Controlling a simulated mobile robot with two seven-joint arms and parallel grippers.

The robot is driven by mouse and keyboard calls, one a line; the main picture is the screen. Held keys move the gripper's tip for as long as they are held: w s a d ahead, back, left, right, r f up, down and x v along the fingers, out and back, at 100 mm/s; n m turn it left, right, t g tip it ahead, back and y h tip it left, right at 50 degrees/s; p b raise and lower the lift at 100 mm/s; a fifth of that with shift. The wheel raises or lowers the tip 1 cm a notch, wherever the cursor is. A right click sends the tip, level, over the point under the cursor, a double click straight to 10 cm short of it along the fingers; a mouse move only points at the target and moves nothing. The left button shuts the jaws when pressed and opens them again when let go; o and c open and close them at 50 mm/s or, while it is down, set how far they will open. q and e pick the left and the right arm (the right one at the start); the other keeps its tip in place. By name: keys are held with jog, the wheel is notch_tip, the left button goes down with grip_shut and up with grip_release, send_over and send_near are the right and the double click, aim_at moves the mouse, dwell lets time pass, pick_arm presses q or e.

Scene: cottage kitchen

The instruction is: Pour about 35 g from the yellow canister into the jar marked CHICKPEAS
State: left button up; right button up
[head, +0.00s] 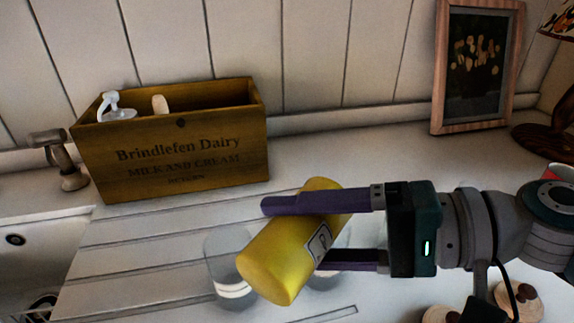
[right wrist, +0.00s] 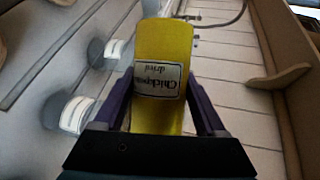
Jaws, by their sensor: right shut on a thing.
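My right gripper (head: 293,236) is shut on the yellow canister (head: 277,262) and holds it strongly tilted over the counter. The canister's lower end points to the front left in the head view. In the right wrist view the canister (right wrist: 165,45) shows a label reading "Chickpeas dried", upside down. Two clear glass jars stand below. One jar (head: 222,255) is partly behind the canister; the other jar (head: 330,280) is mostly hidden by canister and fingers. The right wrist view shows both, a nearer jar (right wrist: 75,113) and a farther jar (right wrist: 113,50). Their labels are unreadable. My left gripper is out of view.
A wooden dairy crate (head: 175,165) stands at the back left beside a tap (head: 65,165) and sink (head: 35,250). A framed picture (head: 475,70) leans at the back right near a lamp (head: 550,135). Wooden knobbed lids (head: 520,300) lie at the front right.

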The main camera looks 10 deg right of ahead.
dwell(0.4)
jog(key=shift+w+d+r+m+y+b, duration=0.2)
jog(key=shift+r+m+y+b, duration=0.15)
jog(key=shift+m, duration=0.2)
jog(key=shift+w+d+r+m+y+b, duration=0.15)
jog(key=shift+r+m+y+b, duration=0.05)
jog(key=shift+m+y, duration=0.3)
dwell(3.0)
